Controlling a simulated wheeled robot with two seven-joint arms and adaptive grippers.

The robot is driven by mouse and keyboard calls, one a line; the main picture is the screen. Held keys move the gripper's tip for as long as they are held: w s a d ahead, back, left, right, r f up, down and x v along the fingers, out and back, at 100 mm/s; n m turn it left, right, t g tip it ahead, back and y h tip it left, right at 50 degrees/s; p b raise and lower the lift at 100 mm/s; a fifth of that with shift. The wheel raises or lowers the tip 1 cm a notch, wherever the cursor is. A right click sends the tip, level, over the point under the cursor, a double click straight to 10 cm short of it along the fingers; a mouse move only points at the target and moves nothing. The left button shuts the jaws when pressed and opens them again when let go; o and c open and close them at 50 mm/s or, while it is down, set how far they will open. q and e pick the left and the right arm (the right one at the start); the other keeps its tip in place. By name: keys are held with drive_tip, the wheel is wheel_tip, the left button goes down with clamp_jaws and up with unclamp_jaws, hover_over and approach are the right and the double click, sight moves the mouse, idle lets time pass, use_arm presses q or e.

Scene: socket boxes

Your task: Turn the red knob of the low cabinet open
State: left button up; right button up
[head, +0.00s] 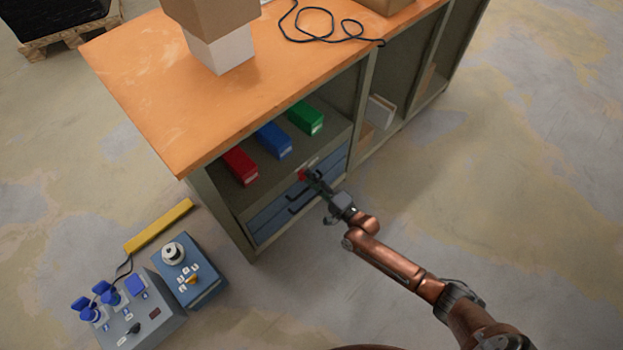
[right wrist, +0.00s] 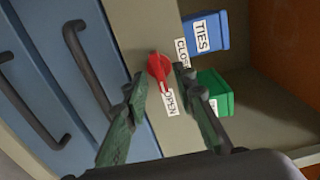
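The red knob (right wrist: 159,66) sits on the low cabinet's grey-beige face (right wrist: 140,30), between a CLOSE label (right wrist: 181,52) and an OPEN label (right wrist: 170,103). Its narrow end points towards the OPEN label. It shows small in the head view (head: 302,175). My right gripper (head: 314,181) is at the cabinet front beside the knob. In the right wrist view its fingers (right wrist: 161,76) are apart, one on each side of the knob; I cannot tell whether they touch it. My left gripper is not in view.
Blue drawers (head: 290,205) with dark handles lie beside the knob. Red (head: 240,166), blue (head: 273,140) and green (head: 305,118) bins stand on the shelf above. The orange worktop (head: 200,115) overhangs. Control boxes (head: 190,275) stand on the floor at lower left. The floor at right is clear.

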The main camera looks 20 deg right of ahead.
drive_tip(key=v, duration=1.2)
